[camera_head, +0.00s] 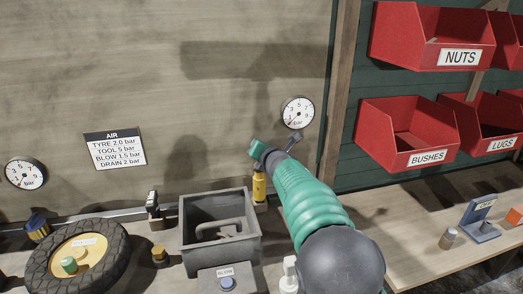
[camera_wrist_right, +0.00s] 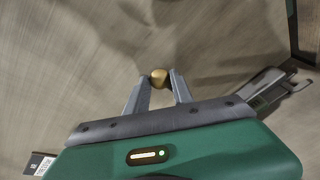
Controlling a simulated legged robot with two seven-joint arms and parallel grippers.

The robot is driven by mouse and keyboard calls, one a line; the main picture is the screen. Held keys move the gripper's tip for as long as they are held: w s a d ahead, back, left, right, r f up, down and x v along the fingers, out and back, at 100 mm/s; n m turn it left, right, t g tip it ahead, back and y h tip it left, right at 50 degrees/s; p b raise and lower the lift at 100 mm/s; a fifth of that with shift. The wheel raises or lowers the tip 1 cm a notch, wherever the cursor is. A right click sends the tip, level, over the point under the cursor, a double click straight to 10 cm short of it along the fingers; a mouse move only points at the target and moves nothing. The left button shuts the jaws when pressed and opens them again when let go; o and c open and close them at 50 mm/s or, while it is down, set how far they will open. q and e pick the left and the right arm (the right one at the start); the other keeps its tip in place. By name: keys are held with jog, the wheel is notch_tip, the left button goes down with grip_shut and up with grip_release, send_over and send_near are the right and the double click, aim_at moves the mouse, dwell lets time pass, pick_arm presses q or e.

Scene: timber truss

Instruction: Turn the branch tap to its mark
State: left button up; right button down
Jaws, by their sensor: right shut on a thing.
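My right gripper (camera_wrist_right: 158,80) has its two grey fingers shut on a small rounded brass piece (camera_wrist_right: 158,77) in the wrist view. This looks like part of the branch tap; its handle angle and mark cannot be made out. In the head view my right arm reaches up from the bottom to the wall pipe, and its wrist hides the fingers. A yellow fitting (camera_head: 259,186) stands upright just below that wrist. A round pressure gauge (camera_head: 297,113) is on the wall just above right. My left gripper is not in view.
A grey open box (camera_head: 187,232) stands left of my arm, with a BLOW button unit (camera_head: 227,283) in front. A tyre (camera_head: 112,236), an AIR sign (camera_head: 115,148) and another gauge (camera_head: 25,173) are further left. Red bins (camera_head: 405,133) hang at the right, above a wooden bench (camera_head: 400,235).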

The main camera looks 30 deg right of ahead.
jog(key=shift+a+f, duration=0.15)
jog(key=shift+f, duration=0.35)
jog(key=c, duration=1.1)
grip_release()
jog(key=shift+r, duration=0.25)
jog(key=shift+s+r, duration=0.1)
jog(key=shift+s+a+r, duration=0.1)
jog(key=shift+s, duration=0.25)
jog(key=b+v, duration=0.4)
jog(key=v, duration=1.1)
jog(key=shift+s, duration=0.3)
jog(key=shift+r, duration=0.2)
